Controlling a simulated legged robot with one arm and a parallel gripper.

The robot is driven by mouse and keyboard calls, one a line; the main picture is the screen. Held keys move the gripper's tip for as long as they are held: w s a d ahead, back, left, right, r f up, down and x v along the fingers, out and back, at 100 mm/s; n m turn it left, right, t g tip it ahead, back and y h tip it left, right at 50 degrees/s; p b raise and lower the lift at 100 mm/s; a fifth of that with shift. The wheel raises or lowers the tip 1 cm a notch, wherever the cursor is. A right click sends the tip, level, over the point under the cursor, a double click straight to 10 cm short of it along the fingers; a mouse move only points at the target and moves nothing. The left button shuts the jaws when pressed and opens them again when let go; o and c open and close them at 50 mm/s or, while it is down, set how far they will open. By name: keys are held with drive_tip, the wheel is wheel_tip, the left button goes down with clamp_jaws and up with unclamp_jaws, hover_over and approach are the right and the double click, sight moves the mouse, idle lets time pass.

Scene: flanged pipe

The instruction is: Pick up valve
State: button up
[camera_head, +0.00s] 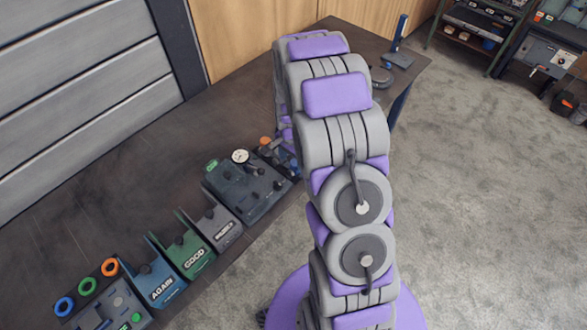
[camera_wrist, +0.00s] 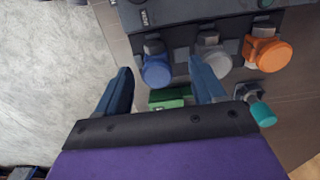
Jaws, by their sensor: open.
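In the wrist view my gripper (camera_wrist: 161,68) is open, with its two dark blue fingers spread apart. A round blue cap (camera_wrist: 157,70) on a dark panel lies between the fingertips in the picture. A grey cap (camera_wrist: 213,62) is beside the right finger, with an orange cap (camera_wrist: 267,53) further right. A green block (camera_wrist: 168,97) shows between the fingers, partly hidden by the gripper body. A teal-capped part (camera_wrist: 262,113) is at the right. I cannot tell which of these is the valve. In the head view my arm hides the gripper.
The dark workbench (camera_head: 130,180) holds a gauge fixture (camera_head: 245,188), a grey bin (camera_head: 217,226), a green GOOD bin (camera_head: 190,256) and a blue AGAIN bin (camera_head: 155,283). A ring station (camera_head: 100,305) is at lower left. Open floor (camera_head: 480,200) lies to the right.

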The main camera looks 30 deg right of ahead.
sight(295, 162)
drive_tip(key=f, duration=0.4)
drive_tip(key=shift+s+d+b, duration=0.1)
drive_tip(key=shift+d+b, duration=0.25)
drive_tip(key=shift+d, duration=0.65)
drive_tip(key=shift+a, duration=0.85)
drive_tip(key=c, duration=0.6)
drive_tip(key=shift+c, duration=0.9)
drive_tip(key=shift+d, duration=0.55)
clamp_jaws()
drive_tip(key=shift+a+r, duration=0.1)
drive_tip(key=shift+a, duration=0.05)
